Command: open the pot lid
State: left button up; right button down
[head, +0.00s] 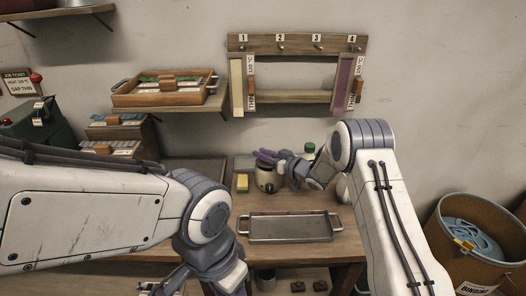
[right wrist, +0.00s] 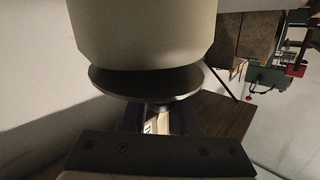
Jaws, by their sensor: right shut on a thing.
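A small pot (head: 267,181) with a beige body and a dark top stands towards the back of the wooden bench in the head view. Its beige body also fills the top of the right wrist view (right wrist: 140,30). The dark round lid (right wrist: 145,84) lies against the pot's end there; I cannot tell whether a gap parts them. My right gripper (head: 268,157) is at the top of the pot and shut on the lid, seemingly at its knob, which is mostly hidden. My left arm comes down at lower left; its gripper (head: 175,282) is partly cut off by the bottom edge.
A metal tray (head: 290,228) with handles lies in front of the pot. A yellow block (head: 242,183) is left of it, and a green-capped bottle (head: 310,148) stands behind. A peg rack (head: 298,44) hangs on the wall. A bin (head: 480,230) stands at right.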

jog(key=r+m+g+p, duration=0.1)
jog(key=p, duration=0.2)
jog(key=w+m+g+h+p, duration=0.1)
jog(key=p, duration=0.3)
jog(key=shift+w+r+g, duration=0.25)
jog(key=shift+r+g, duration=0.1)
jog(key=shift+g, duration=0.05)
jog(key=shift+w+f+m+g+h+p, duration=0.15)
jog(key=shift+w+m+g+h+p, duration=0.2)
jog(key=shift+p, duration=0.45)
jog(key=shift+s, duration=0.1)
jog(key=c, duration=0.7)
grip_release()
jog(key=shift+d, duration=0.1)
jog(key=b+v, duration=0.1)
jog(key=v, duration=0.9)
jog(key=shift+s+d+b, duration=0.15)
jog(key=shift+b, duration=0.2)
